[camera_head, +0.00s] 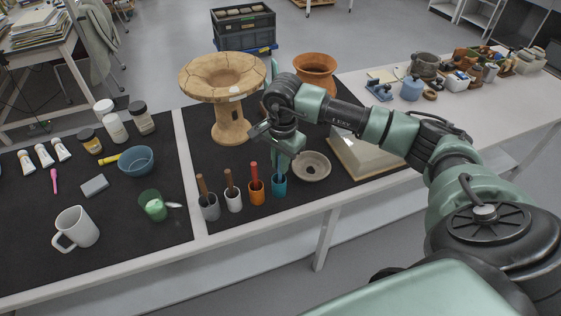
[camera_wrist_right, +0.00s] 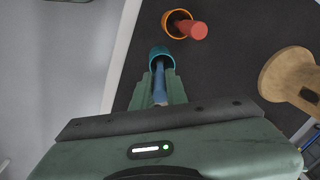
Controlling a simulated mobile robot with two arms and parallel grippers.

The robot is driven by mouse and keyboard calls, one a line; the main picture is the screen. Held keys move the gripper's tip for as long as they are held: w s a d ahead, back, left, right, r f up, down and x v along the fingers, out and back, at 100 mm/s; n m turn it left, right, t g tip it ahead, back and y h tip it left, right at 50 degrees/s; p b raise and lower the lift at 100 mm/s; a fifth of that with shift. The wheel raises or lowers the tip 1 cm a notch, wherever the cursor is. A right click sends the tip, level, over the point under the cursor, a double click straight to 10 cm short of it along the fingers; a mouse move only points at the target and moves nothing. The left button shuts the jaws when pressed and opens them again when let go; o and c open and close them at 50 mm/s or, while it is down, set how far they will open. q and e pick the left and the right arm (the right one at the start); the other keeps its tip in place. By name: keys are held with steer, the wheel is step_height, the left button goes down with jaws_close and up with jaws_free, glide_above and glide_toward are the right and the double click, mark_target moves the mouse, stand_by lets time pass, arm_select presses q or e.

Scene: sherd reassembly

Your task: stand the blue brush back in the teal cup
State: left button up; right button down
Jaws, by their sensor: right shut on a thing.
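The teal cup (camera_head: 279,188) stands at the right end of a row of small cups near the table's front edge. It also shows in the right wrist view (camera_wrist_right: 161,57). My right gripper (camera_head: 285,158) is directly above it, pointing down, shut on the blue brush (camera_wrist_right: 160,84). The brush's far end reaches the mouth of the teal cup and appears to be inside it. How deep it goes, and whether it touches the bottom, I cannot tell. My left gripper is not in view.
An orange cup with a red-handled brush (camera_head: 254,171) stands just left of the teal cup. White (camera_head: 234,202) and grey (camera_head: 211,210) cups with brown handles stand further left. A grey bowl (camera_head: 312,167) is close on the right. A cracked tan stand (camera_head: 231,122) is behind.

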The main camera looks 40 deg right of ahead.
steer(key=c, duration=1.3)
jaws_free()
steer(key=shift+c, duration=0.2)
steer(key=shift+s+a+r+b, duration=0.1)
steer(key=shift+r+b, duration=0.15)
steer(key=shift+r, duration=1.05)
steer(key=shift+s+d+r+b, duration=0.1)
steer(key=shift+r+b, duration=0.1)
steer(key=shift+r, duration=1.05)
steer(key=shift+s+a+r+b, duration=0.1)
steer(key=shift+r+b, duration=0.15)
steer(key=shift+r, duration=1.05)
